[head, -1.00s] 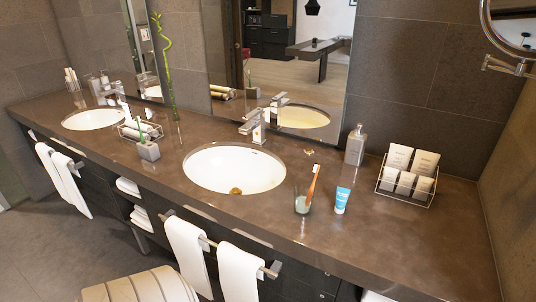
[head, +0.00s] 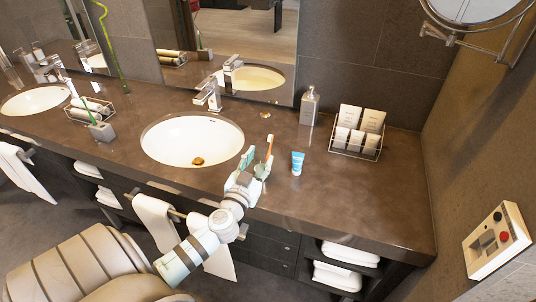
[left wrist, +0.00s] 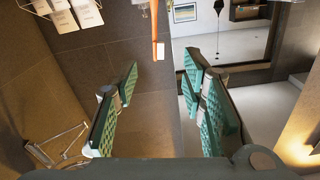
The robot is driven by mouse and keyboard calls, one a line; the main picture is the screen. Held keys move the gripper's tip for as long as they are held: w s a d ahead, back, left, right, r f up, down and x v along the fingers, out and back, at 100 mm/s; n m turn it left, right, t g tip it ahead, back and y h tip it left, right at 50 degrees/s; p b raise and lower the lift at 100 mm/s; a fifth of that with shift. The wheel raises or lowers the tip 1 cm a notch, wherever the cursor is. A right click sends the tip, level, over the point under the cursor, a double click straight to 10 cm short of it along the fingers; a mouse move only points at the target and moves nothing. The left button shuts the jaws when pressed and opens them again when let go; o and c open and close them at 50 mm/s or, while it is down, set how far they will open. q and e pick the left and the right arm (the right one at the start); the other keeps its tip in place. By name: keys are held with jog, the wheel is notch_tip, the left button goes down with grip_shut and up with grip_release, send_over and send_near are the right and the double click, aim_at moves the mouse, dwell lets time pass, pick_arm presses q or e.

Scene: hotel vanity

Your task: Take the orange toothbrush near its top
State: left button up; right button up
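The orange toothbrush (head: 269,147) stands up, leaning, near the front of the counter by the right sink. Its lower part and its glass are largely hidden by my left gripper (head: 256,164). In the left wrist view the orange toothbrush (left wrist: 154,22) shows at the top centre, with its pale head pointing down the picture. My left gripper (left wrist: 160,72) has its two teal fingers spread wide, with nothing between them. The brush appears just beyond the gap, roughly in line with it. My right gripper is in neither view.
A blue-and-white tube (head: 297,163) stands close to the right of the brush. A wire rack of toiletries (head: 357,140) and a soap dispenser (head: 309,106) stand behind it. The sink basin (head: 192,141) is to the left. The counter's right end is clear.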

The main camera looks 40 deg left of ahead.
aim_at(270, 141)
pick_arm(q)
jog(key=x, duration=0.9)
jog(key=shift+w+d+f+p, duration=0.1)
jog(key=shift+w+f+p, duration=0.05)
jog(key=shift+w+p, duration=0.2)
jog(key=shift+s, duration=0.1)
grip_shut()
